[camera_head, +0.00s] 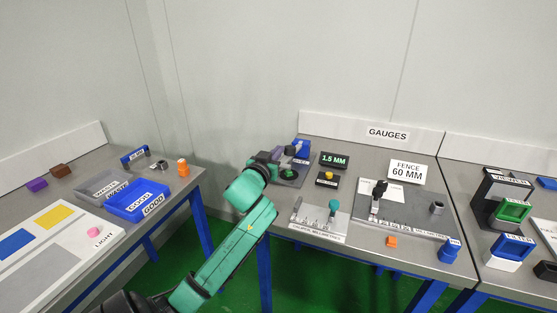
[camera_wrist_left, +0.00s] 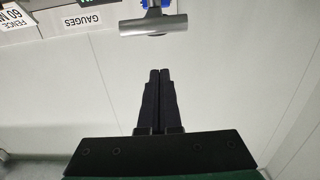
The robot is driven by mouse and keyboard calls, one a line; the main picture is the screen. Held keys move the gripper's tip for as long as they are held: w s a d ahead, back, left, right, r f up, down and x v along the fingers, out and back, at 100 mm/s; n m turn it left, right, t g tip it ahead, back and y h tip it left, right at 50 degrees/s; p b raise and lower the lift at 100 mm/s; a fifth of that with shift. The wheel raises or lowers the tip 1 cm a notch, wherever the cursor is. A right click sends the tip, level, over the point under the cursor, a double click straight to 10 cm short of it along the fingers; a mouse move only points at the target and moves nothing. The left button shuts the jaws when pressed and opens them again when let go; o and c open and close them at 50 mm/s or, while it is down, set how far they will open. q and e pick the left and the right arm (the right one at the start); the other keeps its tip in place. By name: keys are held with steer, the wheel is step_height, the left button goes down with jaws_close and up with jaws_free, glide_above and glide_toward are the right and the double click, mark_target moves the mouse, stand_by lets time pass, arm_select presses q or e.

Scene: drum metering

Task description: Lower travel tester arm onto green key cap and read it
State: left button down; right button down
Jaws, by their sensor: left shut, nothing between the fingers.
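The travel tester (camera_head: 289,179) stands at the back left of the gauges table, partly hidden behind my left arm. A green key cap (camera_head: 290,173) sits low on it. The display (camera_head: 333,160) beside it reads 1.5 MM. A grey bar-shaped handle (camera_wrist_left: 153,25), which looks like the tester arm's, lies ahead of my fingertips in the left wrist view, with a visible gap. My left gripper (camera_head: 277,153) is at the tester; its fingers (camera_wrist_left: 160,72) are shut and empty. Whether the arm touches the cap cannot be told. My right gripper is out of view.
A yellow-topped button box (camera_head: 326,179) stands right of the tester, and a blue holder (camera_head: 302,148) behind it. A FENCE 60 MM sign (camera_head: 407,172) and a clamp gauge (camera_head: 379,190) are further right.

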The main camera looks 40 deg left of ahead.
arm_select(q)
steer(key=shift+x, duration=1.15)
steer(key=f, duration=0.1)
steer(key=s+f, duration=0.2)
steer(key=shift+d+f, duration=0.25)
steer(key=shift+d, duration=0.1)
steer(key=f+b, duration=0.1)
steer(key=f, duration=0.1)
steer(key=f+b, duration=0.2)
steer(key=f, duration=0.1)
steer(key=shift+s+d+f, duration=0.15)
steer(key=shift+s+f, duration=0.25)
steer(key=shift+s, duration=0.1)
